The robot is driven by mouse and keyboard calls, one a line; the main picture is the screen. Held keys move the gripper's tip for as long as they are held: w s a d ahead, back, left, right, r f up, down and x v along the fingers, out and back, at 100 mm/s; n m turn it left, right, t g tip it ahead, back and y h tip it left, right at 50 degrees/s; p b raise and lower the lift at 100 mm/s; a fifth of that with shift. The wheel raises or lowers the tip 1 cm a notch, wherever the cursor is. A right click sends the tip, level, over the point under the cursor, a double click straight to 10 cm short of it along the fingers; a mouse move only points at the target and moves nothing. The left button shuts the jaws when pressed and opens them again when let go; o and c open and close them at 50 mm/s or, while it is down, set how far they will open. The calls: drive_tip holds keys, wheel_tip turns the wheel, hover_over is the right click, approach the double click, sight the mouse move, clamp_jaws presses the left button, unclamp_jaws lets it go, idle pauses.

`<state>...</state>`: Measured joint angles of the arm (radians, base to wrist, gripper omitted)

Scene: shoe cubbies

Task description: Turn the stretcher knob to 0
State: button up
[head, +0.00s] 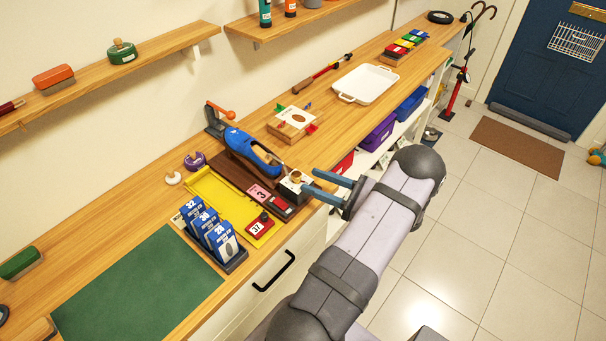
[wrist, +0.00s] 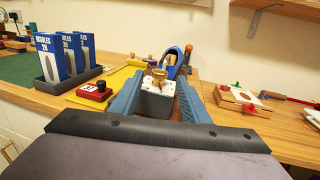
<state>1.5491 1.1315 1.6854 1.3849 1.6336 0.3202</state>
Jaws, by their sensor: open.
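The stretcher knob is a small brass knob (head: 295,177) on a grey metal block (wrist: 155,103), at the near end of a dark wooden base. A blue shoe (head: 250,148) sits on that base behind it. A pink card reading 3 (head: 261,194) lies beside the block. My gripper (head: 312,182) is open and empty, its two blue fingers level and pointing at the block from the right. In the wrist view the knob (wrist: 159,77) shows centred between the fingers, beyond or near their tips; I cannot tell whether they touch it.
Blue boxes (head: 208,231) stand in a dark holder left of the block. A wooden box with red parts (head: 294,122) and a white tray (head: 367,84) lie further along the counter. A green mat (head: 135,290) is clear.

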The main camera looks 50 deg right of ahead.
sight(301, 176)
drive_tip(key=shift+p+x, duration=0.8)
drive_tip(key=shift+x, duration=1.5)
drive_tip(key=shift+c, duration=0.7)
drive_tip(key=c, duration=0.9)
